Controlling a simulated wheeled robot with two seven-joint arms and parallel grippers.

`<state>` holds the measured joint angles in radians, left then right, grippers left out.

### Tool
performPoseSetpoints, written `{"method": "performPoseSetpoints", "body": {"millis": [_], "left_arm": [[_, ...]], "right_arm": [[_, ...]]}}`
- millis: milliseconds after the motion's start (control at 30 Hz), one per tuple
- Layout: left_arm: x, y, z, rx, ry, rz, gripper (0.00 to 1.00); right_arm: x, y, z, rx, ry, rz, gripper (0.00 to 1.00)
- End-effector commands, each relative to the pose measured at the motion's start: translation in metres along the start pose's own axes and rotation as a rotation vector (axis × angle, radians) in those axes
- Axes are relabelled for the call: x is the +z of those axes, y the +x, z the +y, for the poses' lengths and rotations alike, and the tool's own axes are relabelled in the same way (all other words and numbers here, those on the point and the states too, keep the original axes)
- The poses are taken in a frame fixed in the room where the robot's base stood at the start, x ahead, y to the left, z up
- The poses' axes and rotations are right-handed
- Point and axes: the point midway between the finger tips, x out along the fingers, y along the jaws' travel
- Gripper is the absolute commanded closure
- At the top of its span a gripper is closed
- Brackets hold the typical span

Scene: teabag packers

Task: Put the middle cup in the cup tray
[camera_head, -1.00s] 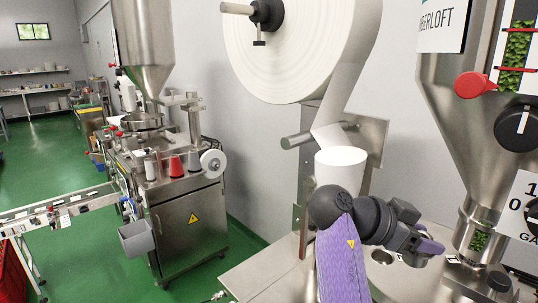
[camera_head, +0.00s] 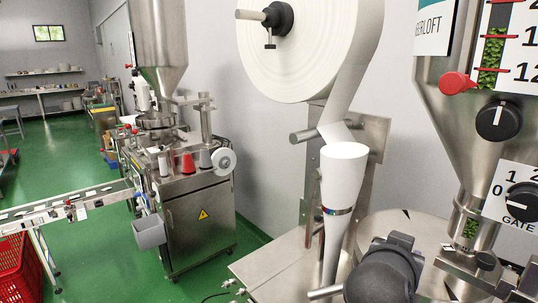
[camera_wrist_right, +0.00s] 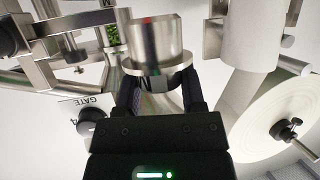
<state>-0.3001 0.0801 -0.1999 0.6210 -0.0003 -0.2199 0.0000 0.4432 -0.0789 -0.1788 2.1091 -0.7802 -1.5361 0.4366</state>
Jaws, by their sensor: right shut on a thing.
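A shiny metal cup (camera_wrist_right: 153,42) with a wider collar is in the right wrist view, held between the two dark fingers of my right gripper (camera_wrist_right: 160,92). The fingers are shut on it at the collar. In the head view only a dark rounded part of my right arm shows at the bottom, and the gripper and cup are hidden. I cannot make out the cup tray or other cups in either view. My left gripper is not in view.
A round metal plate (camera_head: 392,222) lies behind my right arm, partly covered by it. A hopper (camera_head: 428,115) with a gate dial (camera_head: 523,201) stands right. A paper roll (camera_head: 300,45) feeds a white tube (camera_head: 343,180). Another machine (camera_head: 195,215) stands at the left.

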Motion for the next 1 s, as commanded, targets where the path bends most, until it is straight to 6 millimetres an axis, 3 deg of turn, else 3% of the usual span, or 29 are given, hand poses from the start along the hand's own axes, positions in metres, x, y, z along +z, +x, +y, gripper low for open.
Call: {"method": "performPoseSetpoints", "body": {"millis": [200, 467, 767, 1000], "left_arm": [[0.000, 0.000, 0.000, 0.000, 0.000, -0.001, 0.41], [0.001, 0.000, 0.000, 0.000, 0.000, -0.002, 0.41], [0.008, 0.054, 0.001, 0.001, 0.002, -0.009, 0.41], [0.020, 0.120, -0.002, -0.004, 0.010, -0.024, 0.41]], "right_arm": [[-0.004, -0.037, -0.017, -0.336, -0.125, 0.011, 1.00], [-0.009, -0.082, -0.028, -0.616, -0.233, 0.018, 1.00], [0.045, -0.060, -0.029, -0.620, -0.240, 0.005, 1.00], [0.111, -0.032, -0.031, -0.617, -0.243, -0.008, 1.00]]}}
